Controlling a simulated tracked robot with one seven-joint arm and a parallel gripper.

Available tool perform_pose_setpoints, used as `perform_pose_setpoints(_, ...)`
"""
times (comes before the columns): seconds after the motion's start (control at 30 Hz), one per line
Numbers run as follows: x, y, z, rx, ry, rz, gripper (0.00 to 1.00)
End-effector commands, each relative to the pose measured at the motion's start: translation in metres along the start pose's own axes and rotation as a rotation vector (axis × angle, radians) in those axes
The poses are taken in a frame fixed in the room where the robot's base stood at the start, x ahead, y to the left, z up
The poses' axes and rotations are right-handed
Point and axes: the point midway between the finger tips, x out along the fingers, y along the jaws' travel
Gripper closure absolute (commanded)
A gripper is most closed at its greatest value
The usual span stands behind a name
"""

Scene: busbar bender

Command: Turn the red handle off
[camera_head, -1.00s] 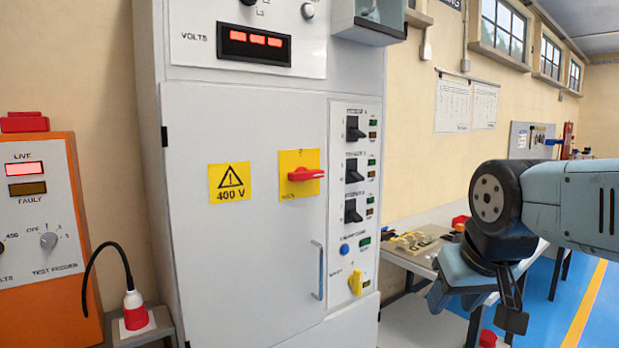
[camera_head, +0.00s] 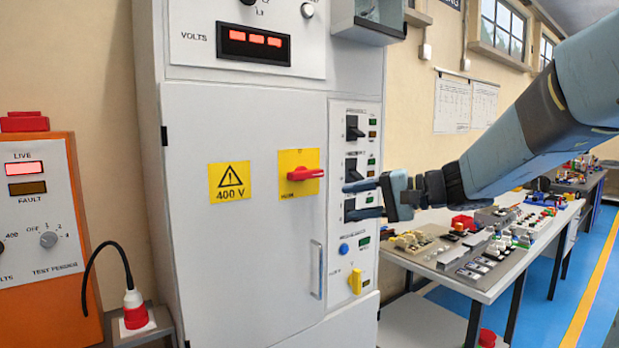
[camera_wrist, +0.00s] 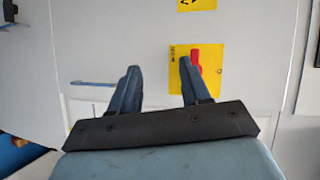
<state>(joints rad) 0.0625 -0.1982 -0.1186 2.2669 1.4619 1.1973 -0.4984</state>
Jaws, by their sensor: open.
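The red handle (camera_head: 305,174) sits on a yellow plate (camera_head: 298,158) on the grey cabinet door, and it lies horizontal in the head view. In the wrist view the red handle (camera_wrist: 196,60) shows just beyond the right fingertip, on its yellow plate (camera_wrist: 209,77). My gripper (camera_head: 362,199) is open and empty, in front of the breaker column, to the right of the handle and slightly lower. Its fingers point left toward the door. In the wrist view my gripper (camera_wrist: 158,72) has its two fingers apart, with bare door between them. I see no contact with the handle.
Black breaker switches (camera_head: 353,170) line the panel right of the door, partly behind my gripper. A door pull (camera_head: 317,268) stands out below the handle. A yellow knob (camera_head: 355,281) is lower right. A workbench (camera_head: 505,285) with parts stands at right.

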Motion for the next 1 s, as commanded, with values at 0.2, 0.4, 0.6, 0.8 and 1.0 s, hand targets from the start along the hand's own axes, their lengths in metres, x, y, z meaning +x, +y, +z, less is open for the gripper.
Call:
perform_pose_setpoints(0.2,0.002,-0.019,-0.055,0.055,0.093,-0.188,0.53)
perform_pose_setpoints(0.4,0.004,-0.025,-0.071,0.066,0.126,-0.241,0.53)
perform_pose_setpoints(0.6,0.027,-0.031,-0.074,0.066,0.124,-0.242,0.53)
perform_pose_setpoints(0.8,0.061,-0.039,-0.078,0.066,0.123,-0.241,0.53)
perform_pose_setpoints(1.0,0.094,-0.047,-0.083,0.066,0.123,-0.241,0.53)
